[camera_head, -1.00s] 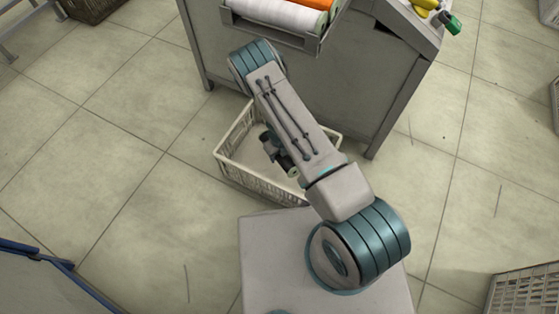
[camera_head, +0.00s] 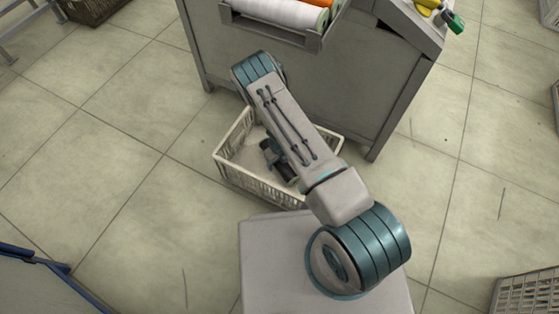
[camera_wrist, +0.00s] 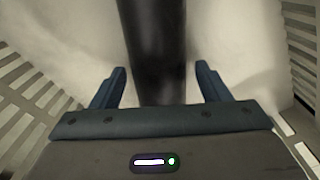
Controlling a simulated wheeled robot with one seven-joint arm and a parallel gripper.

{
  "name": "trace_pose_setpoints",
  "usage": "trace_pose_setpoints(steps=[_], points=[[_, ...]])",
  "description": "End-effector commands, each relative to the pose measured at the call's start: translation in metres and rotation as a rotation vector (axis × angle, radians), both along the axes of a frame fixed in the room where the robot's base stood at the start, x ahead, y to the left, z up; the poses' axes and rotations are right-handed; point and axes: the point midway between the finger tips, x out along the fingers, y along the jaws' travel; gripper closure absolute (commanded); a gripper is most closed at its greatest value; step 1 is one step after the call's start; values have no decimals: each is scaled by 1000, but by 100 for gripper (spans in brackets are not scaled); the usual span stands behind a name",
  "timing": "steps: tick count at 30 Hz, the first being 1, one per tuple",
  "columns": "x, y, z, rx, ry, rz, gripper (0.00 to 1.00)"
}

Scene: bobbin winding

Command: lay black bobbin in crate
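The white slatted crate (camera_head: 238,180) stands on the floor below my arm, and its walls (camera_wrist: 30,100) show on both sides in the wrist view. The black bobbin (camera_wrist: 157,50) lies lengthwise in the wrist view, over the crate's pale floor, its near end between my fingertips. My gripper (camera_wrist: 160,85) is open; its two blue fingers stand on either side of the bobbin with a narrow gap showing at each. In the head view my gripper (camera_head: 278,160) is inside the crate outline, mostly hidden by my forearm, and the bobbin is hard to make out.
A grey cabinet (camera_head: 300,90) with white and orange rolls (camera_head: 275,12) stands right behind the crate. Another slatted crate (camera_head: 530,295) is at the lower right and a dark basket (camera_head: 92,8) at the top left.

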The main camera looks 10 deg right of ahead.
Motion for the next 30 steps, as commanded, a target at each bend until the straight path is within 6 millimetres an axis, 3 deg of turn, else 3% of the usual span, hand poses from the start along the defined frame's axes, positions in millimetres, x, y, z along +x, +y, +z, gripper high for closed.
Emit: trace_pose_setpoints(steps=[5,15,21,30], points=[[0,0,10,0,-1,1,31],[1,0,83,0,-1,0,31],[0,1,113,1,0,0,31],[0,0,123,1,0,-1,31]])
